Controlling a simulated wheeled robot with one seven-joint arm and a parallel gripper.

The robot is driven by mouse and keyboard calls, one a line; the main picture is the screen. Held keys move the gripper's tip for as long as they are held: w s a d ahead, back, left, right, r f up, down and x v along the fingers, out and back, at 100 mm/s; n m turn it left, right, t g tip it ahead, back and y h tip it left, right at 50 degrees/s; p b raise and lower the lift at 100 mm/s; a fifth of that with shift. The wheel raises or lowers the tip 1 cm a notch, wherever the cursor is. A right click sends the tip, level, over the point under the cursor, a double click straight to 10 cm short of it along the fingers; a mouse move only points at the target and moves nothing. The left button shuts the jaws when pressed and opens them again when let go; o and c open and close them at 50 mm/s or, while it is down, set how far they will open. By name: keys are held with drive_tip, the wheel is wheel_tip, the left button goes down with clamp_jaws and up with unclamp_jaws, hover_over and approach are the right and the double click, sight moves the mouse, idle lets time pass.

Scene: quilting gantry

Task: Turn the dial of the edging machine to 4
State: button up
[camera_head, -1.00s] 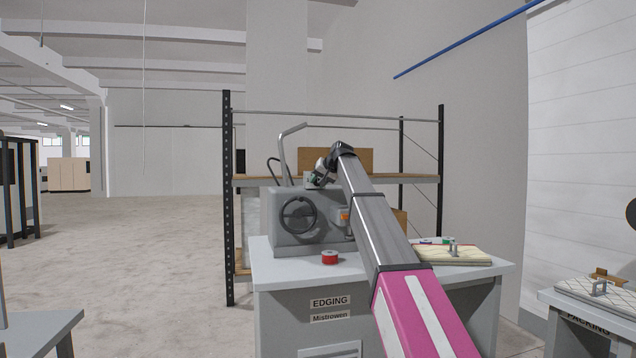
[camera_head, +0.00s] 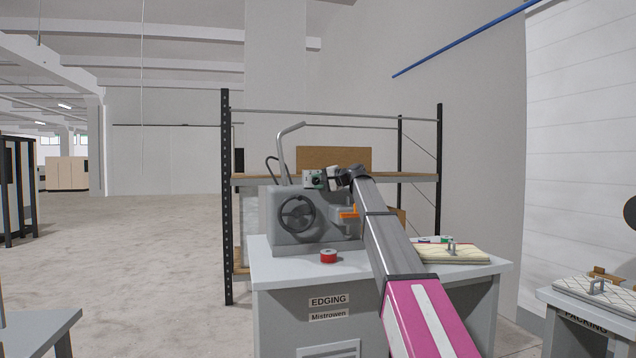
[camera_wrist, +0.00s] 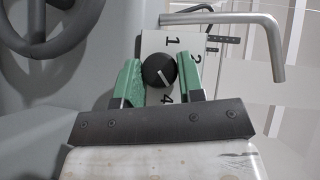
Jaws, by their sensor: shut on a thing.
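The edging machine (camera_head: 318,238) is a grey housing with a dark handwheel (camera_head: 297,213), standing on a grey bench. Its round black dial (camera_wrist: 152,63) with a white pointer mark sits on a pale plate (camera_wrist: 185,42) in the wrist view. The numerals 1 and 4 show on the plate, and another at the right is partly covered by a finger. The mark slants, and I cannot tell surely which numeral it points to. My gripper (camera_wrist: 160,72) has its green fingers on both sides of the dial, shut on it. In the head view my gripper (camera_head: 316,180) is at the machine's top.
A bent metal rod (camera_wrist: 272,48) sticks out beside the dial plate. A shelf rack (camera_head: 227,200) stands behind.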

drive_tip(key=shift+f+m+y, duration=0.1)
drive_tip(key=shift+m+y, duration=0.3)
idle(0.4)
drive_tip(key=o, duration=0.9)
drive_tip(key=f+v, duration=0.1)
drive_tip(key=v, duration=0.9)
drive_tip(key=shift+s+d+r, duration=0.25)
drive_tip(key=shift+d+r, duration=0.1)
